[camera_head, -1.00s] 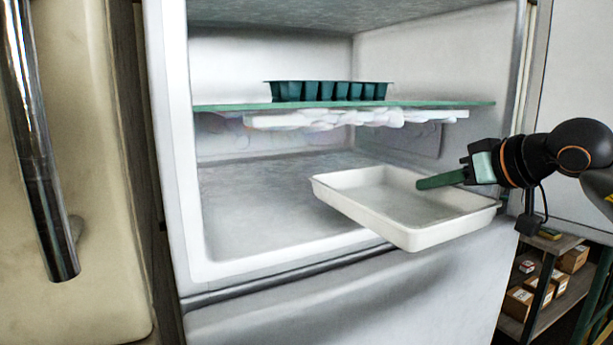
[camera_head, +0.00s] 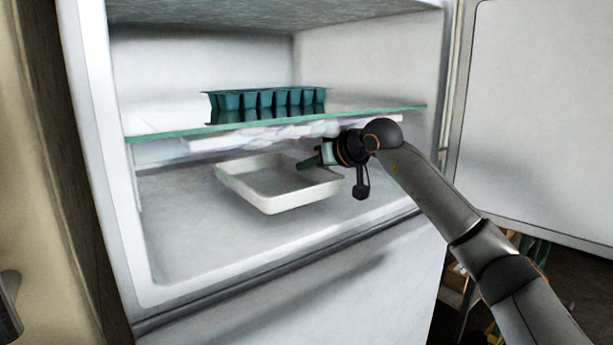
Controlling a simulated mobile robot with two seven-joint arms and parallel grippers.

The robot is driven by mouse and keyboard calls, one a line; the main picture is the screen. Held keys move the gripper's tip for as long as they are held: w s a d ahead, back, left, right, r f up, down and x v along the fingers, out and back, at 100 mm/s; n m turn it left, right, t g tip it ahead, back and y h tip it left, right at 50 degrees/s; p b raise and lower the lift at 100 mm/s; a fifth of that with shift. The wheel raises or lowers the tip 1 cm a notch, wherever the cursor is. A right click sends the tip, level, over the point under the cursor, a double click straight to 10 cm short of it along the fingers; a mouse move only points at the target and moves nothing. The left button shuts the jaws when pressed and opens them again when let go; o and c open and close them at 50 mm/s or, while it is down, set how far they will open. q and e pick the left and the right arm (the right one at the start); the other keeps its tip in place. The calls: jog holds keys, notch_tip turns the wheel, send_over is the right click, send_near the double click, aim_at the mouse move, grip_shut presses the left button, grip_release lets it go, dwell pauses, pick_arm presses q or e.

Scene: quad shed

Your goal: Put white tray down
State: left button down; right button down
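The white tray (camera_head: 283,203) is a shallow rectangular pan, inside the lower compartment of the open freezer, under the glass shelf. It looks roughly level; a shadow lies below it, and I cannot tell whether it touches the freezer floor. My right gripper (camera_head: 310,163) is at the tray's right rim, with a green finger over the rim. It appears shut on that rim; the far finger is hidden. My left gripper is not in view.
The glass shelf (camera_head: 290,123) sits close above the tray and my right gripper. A dark green ice cube tray (camera_head: 268,99) stands on it. The freezer floor (camera_head: 190,240) is clear around the tray. The open door (camera_head: 540,120) is at the right.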

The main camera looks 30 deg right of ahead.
aim_at(309, 178)
jog(key=shift+w+a+f, duration=0.1)
jog(key=shift+w+f, duration=0.1)
jog(key=shift+f, duration=1.5)
jog(key=shift+f, duration=0.15)
jog(key=c, duration=1.1)
grip_release()
jog(key=shift+r, duration=0.2)
jog(key=shift+s+r, duration=0.15)
jog(key=shift+s, duration=0.25)
jog(key=b+v, duration=0.2)
jog(key=v, duration=0.9)
